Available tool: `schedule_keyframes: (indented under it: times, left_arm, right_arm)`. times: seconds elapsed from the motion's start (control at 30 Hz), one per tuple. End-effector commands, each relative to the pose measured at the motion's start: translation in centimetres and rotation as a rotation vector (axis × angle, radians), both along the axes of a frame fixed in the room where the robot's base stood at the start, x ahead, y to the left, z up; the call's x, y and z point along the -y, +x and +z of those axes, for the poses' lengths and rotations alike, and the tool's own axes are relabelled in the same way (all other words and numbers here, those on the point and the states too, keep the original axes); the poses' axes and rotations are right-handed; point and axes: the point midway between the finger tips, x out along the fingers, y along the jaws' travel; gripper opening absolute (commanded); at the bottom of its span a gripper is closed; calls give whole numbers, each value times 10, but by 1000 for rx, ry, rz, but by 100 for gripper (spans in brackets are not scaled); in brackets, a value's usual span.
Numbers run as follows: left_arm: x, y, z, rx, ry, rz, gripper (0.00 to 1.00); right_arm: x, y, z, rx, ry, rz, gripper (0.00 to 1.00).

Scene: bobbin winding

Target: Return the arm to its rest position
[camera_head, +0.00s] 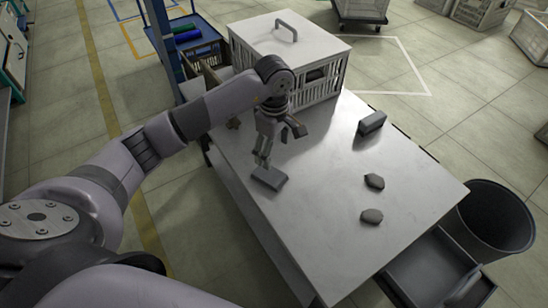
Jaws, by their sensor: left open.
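My left arm reaches in from the left over the light grey table (335,235). My left gripper (279,146) hangs above the table's left part, pointing down, with its fingers spread and nothing seen between them. A flat grey block (269,178) shows just below one finger; I cannot tell whether they touch. My right gripper is not in view.
A white slatted crate with a handled lid (270,40) stands at the table's back. A dark grey block (372,122) and two small dark pieces (374,181) (371,216) lie to the right. A black bin (495,220) and grey tray (430,270) stand beyond the table's right edge.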

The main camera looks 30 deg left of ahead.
Motion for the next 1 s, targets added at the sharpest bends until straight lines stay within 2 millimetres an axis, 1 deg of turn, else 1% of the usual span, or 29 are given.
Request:
schedule_keyframes:
  times: [0.03,0.2,0.63,0.73,0.77,0.87,0.97,1.0]
  left_arm:
    - [0,0,5,2,1,-1,73]
    - [0,0,10,-1,0,0,73]
    - [0,0,9,0,-1,0,73]
    - [9,-1,7,4,-32,-2,73]
    - [16,-2,5,7,-56,-3,73]
    - [52,-6,-1,23,-189,-5,73]
    - [107,-15,0,38,-405,16,73]
    - [130,-19,3,40,-504,34,73]
  right_arm:
    - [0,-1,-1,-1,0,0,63]
    - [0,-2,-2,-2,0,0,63]
    - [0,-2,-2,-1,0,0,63]
    - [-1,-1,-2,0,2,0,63]
    - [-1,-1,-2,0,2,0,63]
    - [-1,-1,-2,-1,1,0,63]
    - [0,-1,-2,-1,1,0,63]
    - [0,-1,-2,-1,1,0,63]
